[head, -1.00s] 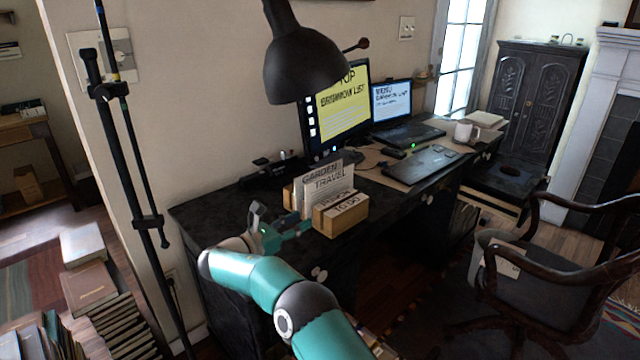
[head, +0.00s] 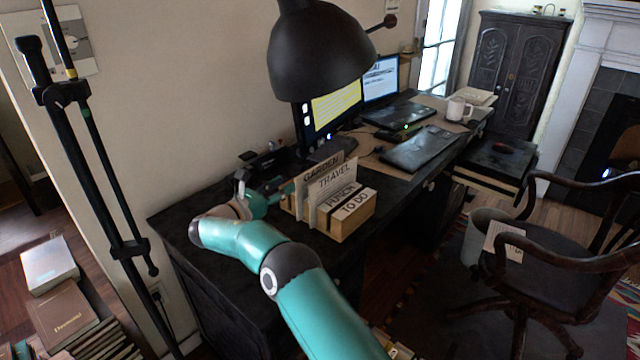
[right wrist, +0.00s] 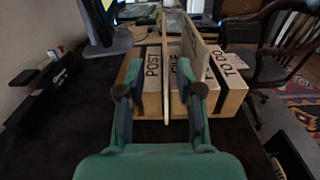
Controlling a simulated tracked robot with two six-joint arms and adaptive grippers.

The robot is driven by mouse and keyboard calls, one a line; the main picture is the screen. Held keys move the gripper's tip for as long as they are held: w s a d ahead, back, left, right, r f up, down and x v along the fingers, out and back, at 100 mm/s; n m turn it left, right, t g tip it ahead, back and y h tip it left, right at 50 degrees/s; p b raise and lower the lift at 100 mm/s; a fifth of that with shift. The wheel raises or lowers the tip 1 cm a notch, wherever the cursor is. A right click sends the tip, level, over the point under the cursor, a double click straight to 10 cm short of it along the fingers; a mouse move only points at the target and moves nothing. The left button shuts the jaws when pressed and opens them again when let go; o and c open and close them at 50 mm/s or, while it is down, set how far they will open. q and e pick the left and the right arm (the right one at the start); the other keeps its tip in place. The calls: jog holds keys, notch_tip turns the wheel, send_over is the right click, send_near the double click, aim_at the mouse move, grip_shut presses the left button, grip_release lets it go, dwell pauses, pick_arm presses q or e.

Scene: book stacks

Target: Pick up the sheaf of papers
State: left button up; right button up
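A wooden holder (head: 357,220) on the near end of the dark desk carries upright papers (head: 325,185) labelled GARDEN and TRAVEL, and blocks labelled PERSON and TO DO. I cannot tell which sheets are the sheaf. My right gripper (head: 268,190) is at the holder's left side in the head view. In the right wrist view my right gripper (right wrist: 160,100) is open, with one finger on each side of a thin upright sheet (right wrist: 165,70) seen edge-on. A gap shows on both sides of that sheet. My left gripper is out of view.
A black lamp (head: 320,55) hangs over the desk in front of the monitor (head: 340,110). A chair (head: 560,220) stands to the right; books (head: 70,312) are at lower left.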

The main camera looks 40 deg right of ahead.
aim_at(310, 171)
jog(key=d+p, duration=0.1)
jog(key=d, duration=0.8)
jog(key=shift+d, duration=0.35)
jog(key=shift+w+d, duration=0.15)
jog(key=shift+d, duration=0.4)
grip_shut()
